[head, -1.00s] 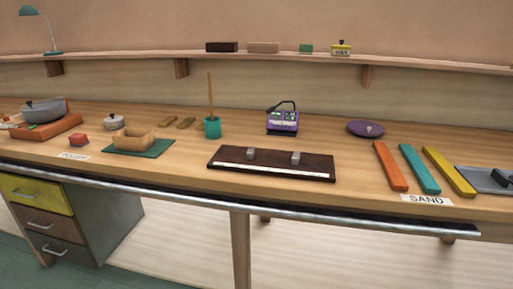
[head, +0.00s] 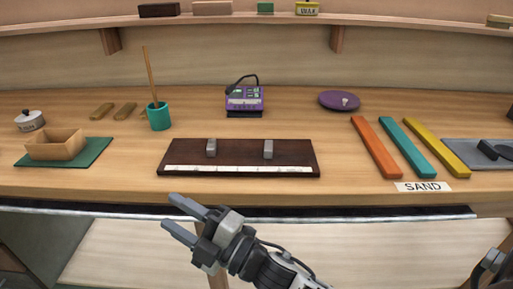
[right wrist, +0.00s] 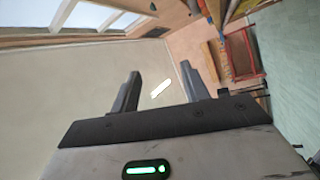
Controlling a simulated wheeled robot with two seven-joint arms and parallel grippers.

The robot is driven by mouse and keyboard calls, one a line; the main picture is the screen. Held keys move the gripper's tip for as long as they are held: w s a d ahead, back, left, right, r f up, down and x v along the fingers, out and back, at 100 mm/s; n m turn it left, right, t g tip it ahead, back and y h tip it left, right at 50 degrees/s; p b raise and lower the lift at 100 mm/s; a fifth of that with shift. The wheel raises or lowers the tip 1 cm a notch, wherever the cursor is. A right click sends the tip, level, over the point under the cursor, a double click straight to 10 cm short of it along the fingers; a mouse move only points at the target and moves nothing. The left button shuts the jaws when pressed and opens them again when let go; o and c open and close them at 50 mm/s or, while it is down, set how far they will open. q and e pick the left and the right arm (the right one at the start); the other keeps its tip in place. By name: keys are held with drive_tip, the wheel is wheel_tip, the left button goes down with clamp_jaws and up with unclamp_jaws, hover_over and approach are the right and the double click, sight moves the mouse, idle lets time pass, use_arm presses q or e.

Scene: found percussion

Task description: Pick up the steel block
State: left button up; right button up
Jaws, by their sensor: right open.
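Two small grey metal-looking blocks stand upright on a dark brown board (head: 240,158) with a white strip along its front edge. One grey block (head: 211,148) is left of the board's middle and the other grey block (head: 268,149) is to the right; I cannot tell which is the steel block. My right gripper (head: 168,212) is open and empty, in front of the bench edge and below the board's left end. Its spread fingers also show in the right wrist view (right wrist: 160,68), with no block between them. My left gripper is not in view.
A teal cup (head: 159,116) with a stick and a purple device (head: 245,98) stand behind the board. Orange (head: 376,147), teal (head: 406,147) and yellow (head: 436,148) bars lie to its right, near a SAND label (head: 423,187). A wooden box (head: 56,146) sits left.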

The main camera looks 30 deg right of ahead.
drive_tip(key=a+r+n+g+y, duration=0.45)
drive_tip(key=r+n+y, duration=0.2)
drive_tip(key=n, duration=0.55)
drive_tip(key=n+g+h, duration=1)
drive_tip(key=n+h, duration=1.1)
drive_tip(key=n, duration=1.1)
approach(269, 145)
drive_tip(key=x, duration=0.2)
drive_tip(key=shift+d+f+t+b, duration=0.25)
drive_tip(key=shift+d+f+b, duration=0.05)
drive_tip(key=shift+f+b, duration=0.05)
drive_tip(key=shift+a+p+x, duration=0.15)
drive_tip(key=shift+x, duration=1.45)
drive_tip(key=shift+a+p+x, duration=0.1)
drive_tip(key=shift+p+x, duration=0.05)
drive_tip(key=shift+x, duration=1.4)
drive_tip(key=shift+f, duration=0.1)
